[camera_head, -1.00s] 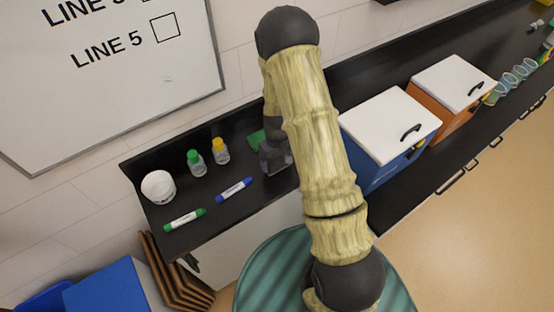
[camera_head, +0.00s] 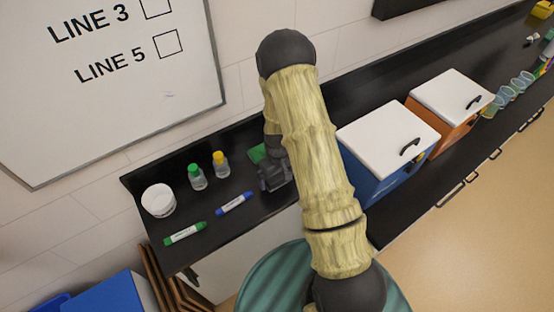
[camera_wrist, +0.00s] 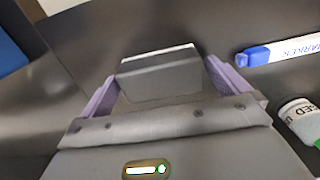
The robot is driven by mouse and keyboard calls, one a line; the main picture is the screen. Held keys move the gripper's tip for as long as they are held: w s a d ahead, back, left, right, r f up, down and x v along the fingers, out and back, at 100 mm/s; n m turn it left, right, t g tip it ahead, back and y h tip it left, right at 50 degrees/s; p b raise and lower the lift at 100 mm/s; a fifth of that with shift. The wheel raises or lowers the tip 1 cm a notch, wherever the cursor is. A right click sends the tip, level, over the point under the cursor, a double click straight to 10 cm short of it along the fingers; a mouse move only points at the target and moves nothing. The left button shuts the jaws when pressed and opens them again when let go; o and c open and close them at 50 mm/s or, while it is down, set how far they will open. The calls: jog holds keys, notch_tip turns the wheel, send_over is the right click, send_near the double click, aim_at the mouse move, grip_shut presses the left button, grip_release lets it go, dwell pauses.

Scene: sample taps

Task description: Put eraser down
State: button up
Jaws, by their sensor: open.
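The eraser (camera_wrist: 158,78), a dark grey block with a pale edge, lies between the two purple finger pads in the wrist view. My gripper (camera_wrist: 162,72) is open around it, with a narrow gap showing beside the block. In the head view my gripper (camera_head: 274,180) is low at the black counter (camera_head: 225,178), right of the bottles. The eraser cannot be made out there, as my arm and gripper cover that spot.
A blue marker (camera_head: 234,203), a green marker (camera_head: 185,233), a white tub (camera_head: 159,200), a green-capped bottle (camera_head: 196,177) and a yellow-capped bottle (camera_head: 221,164) stand or lie left of my gripper. A green patch (camera_head: 257,153) is behind it. A blue white-lidded box (camera_head: 388,140) is to the right.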

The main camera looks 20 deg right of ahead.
aim_at(277, 177)
notch_tip(277, 177, up, 17)
jog(key=b, duration=0.5)
jog(key=shift+s+a+r, duration=0.2)
jog(key=shift+a, duration=0.05)
jog(key=shift+s, duration=0.1)
dwell(0.3)
jog(key=s+r+m+t, duration=0.2)
jog(key=s+r+m, duration=0.1)
jog(key=s, duration=1)
jog(key=shift+s+d+m+t, duration=0.15)
jog(key=shift+s+m+t, duration=0.15)
jog(key=shift+s, duration=0.1)
dwell(0.5)
